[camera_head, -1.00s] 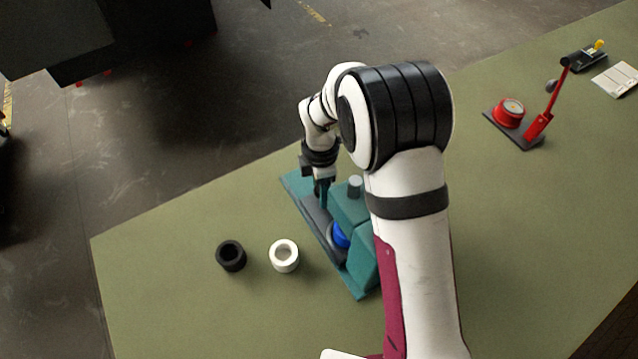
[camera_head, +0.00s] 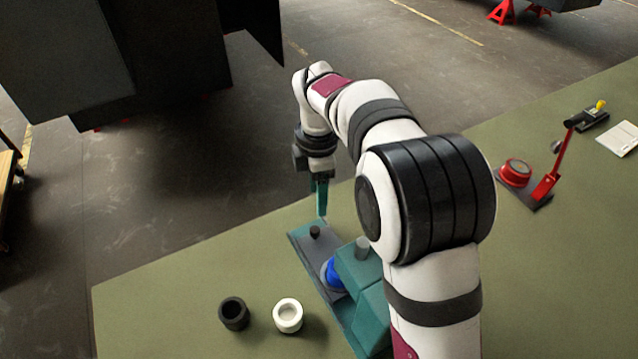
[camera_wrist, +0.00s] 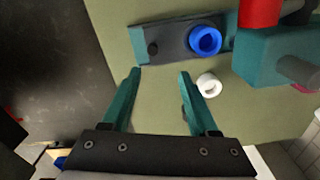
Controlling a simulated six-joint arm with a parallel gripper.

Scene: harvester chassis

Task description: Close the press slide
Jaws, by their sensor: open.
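The teal press (camera_head: 363,312) stands on the green table, partly hidden by my arm in the head view. Its grey slide (camera_head: 306,245) lies along the base and carries a black knob (camera_head: 314,231) near its far end. A blue ring (camera_head: 331,275) sits on the slide, beside the press body. In the wrist view the slide (camera_wrist: 176,44), the knob (camera_wrist: 152,48) and the blue ring (camera_wrist: 205,40) show beyond the fingers. My gripper (camera_head: 321,212) is open and empty, raised above the far end of the slide; its two teal fingers (camera_wrist: 158,75) stand apart.
A black ring (camera_head: 234,314) and a white ring (camera_head: 288,316) stand on the table left of the press. A red lever device (camera_head: 535,180) stands at the right. The table's far edge runs close behind the press.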

